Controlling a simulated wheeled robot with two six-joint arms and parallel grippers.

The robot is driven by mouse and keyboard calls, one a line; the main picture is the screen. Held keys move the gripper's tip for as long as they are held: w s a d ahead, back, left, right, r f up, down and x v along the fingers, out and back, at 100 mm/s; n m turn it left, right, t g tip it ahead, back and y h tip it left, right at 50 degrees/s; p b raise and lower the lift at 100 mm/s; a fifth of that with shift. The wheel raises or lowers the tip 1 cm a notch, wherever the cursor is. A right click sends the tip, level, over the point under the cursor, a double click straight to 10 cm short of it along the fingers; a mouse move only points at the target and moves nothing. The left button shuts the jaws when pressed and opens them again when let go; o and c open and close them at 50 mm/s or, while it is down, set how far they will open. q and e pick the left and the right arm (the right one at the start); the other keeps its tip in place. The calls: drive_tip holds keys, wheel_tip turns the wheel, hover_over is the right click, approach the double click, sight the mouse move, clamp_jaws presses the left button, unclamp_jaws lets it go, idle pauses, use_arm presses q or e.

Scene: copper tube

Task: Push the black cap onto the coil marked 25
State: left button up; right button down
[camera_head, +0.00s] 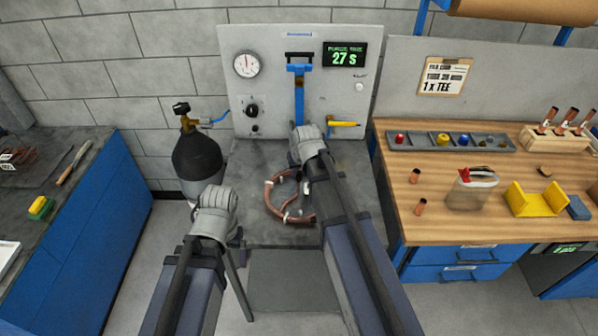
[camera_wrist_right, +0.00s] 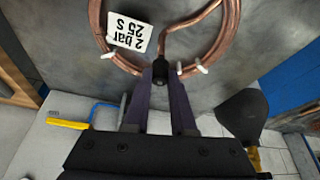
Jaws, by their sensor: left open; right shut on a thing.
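The copper coil (camera_head: 272,207) lies on the grey bench top, partly hidden by my right arm in the head view. In the right wrist view the coil (camera_wrist_right: 97,25) carries a white tag (camera_wrist_right: 130,32) reading "2 bar 25 S", and white ties. My right gripper (camera_wrist_right: 161,72) is shut on a small dark thing, apparently the black cap (camera_wrist_right: 160,68), at the coil's near side.
A panel with a gauge (camera_head: 246,64), yellow handle (camera_head: 344,124) and display (camera_head: 345,55) reading 27 S stands behind. A dark gas cylinder (camera_head: 197,160) is at left. The wooden bench (camera_head: 400,235) at right holds a tray (camera_head: 400,149), copper fittings and a yellow holder (camera_head: 535,203).

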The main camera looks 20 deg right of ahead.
sight(299, 178)
drive_tip(key=shift+f+b, duration=1.9)
drive_tip(key=shift+f, duration=0.05)
drive_tip(key=c, duration=0.7)
unclamp_jaws()
drive_tip(key=shift+r, duration=0.1)
drive_tip(key=shift+o, duration=0.2)
drive_tip(key=shift+r, duration=0.1)
drive_tip(key=p+v, duration=0.7)
drive_tip(key=shift+s+r, duration=0.2)
drive_tip(key=shift+r, duration=0.05)
